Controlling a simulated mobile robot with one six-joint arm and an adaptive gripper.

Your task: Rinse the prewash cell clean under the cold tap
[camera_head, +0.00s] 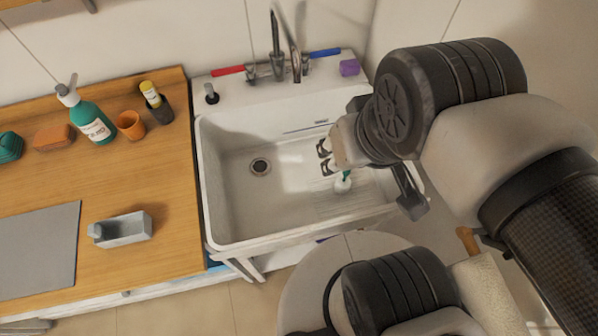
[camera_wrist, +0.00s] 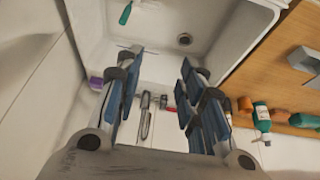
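The white sink basin (camera_head: 230,210) has a dark drain (camera_head: 260,166), also in the wrist view (camera_wrist: 185,39). Nothing visible labels a prewash cell; I cannot tell whether it is this basin. The tap (camera_head: 277,50) stands at the back with a blue handle (camera_head: 325,53) on the right and a red handle (camera_head: 228,70) on the left. No running water shows. My gripper (camera_head: 325,157) is over the right side of the basin. In the wrist view its fingers (camera_wrist: 155,90) are spread apart with nothing between them. A teal-handled brush-like item (camera_head: 343,183) lies in the basin.
A purple block (camera_head: 349,67) sits on the sink's back right ledge. The wooden counter (camera_head: 165,215) on the left holds a grey box (camera_head: 125,230), a teal bottle (camera_head: 92,122), an orange cup (camera_head: 130,125) and a grey mat (camera_head: 40,250). A wall stands behind.

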